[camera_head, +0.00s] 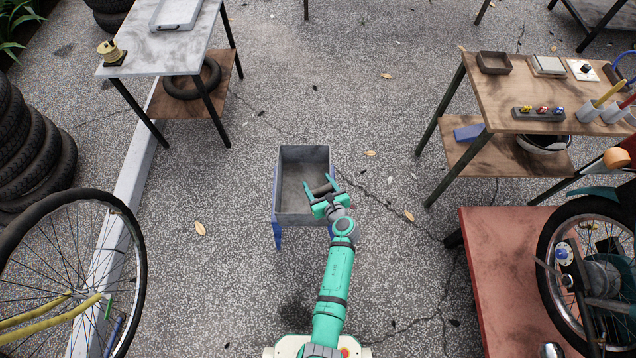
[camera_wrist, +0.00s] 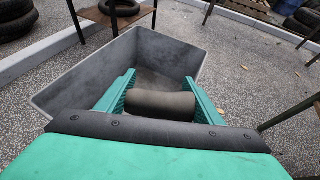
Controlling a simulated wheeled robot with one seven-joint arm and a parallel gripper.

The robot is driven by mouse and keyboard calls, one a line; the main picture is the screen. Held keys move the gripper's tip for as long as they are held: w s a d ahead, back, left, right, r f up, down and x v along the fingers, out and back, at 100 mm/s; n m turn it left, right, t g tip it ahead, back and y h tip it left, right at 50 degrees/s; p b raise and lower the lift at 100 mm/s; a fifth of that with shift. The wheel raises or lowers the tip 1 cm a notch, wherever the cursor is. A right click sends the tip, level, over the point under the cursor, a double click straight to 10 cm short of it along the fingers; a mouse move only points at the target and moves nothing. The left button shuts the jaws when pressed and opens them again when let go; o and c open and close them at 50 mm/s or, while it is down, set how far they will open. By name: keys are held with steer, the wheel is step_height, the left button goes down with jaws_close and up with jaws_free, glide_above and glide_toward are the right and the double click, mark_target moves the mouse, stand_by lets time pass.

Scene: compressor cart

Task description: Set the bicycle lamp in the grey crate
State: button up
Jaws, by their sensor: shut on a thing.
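The grey crate (camera_head: 287,203) is an open box on blue legs in the middle of the head view. It also shows in the wrist view (camera_wrist: 85,73), where its walls and part of its bare floor are visible. My gripper (camera_head: 326,189) is over the right part of the crate. In the wrist view my gripper (camera_wrist: 161,102) is shut on a dark, rounded cylindrical thing, the bicycle lamp (camera_wrist: 160,106), held crosswise between the green fingers. The lamp also shows as a small dark bar in the head view (camera_head: 322,190). Its exact height above the crate floor is unclear.
A wooden workbench (camera_head: 520,95) with small items stands at the right. A grey table (camera_head: 170,48) is at the upper left. A red platform with a wheel (camera_head: 490,260) is at the lower right. A bicycle wheel (camera_head: 137,262) stands at the left. Paving around the crate is clear.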

steer(key=shift+f, duration=0.3)
steer(key=o, duration=1.2)
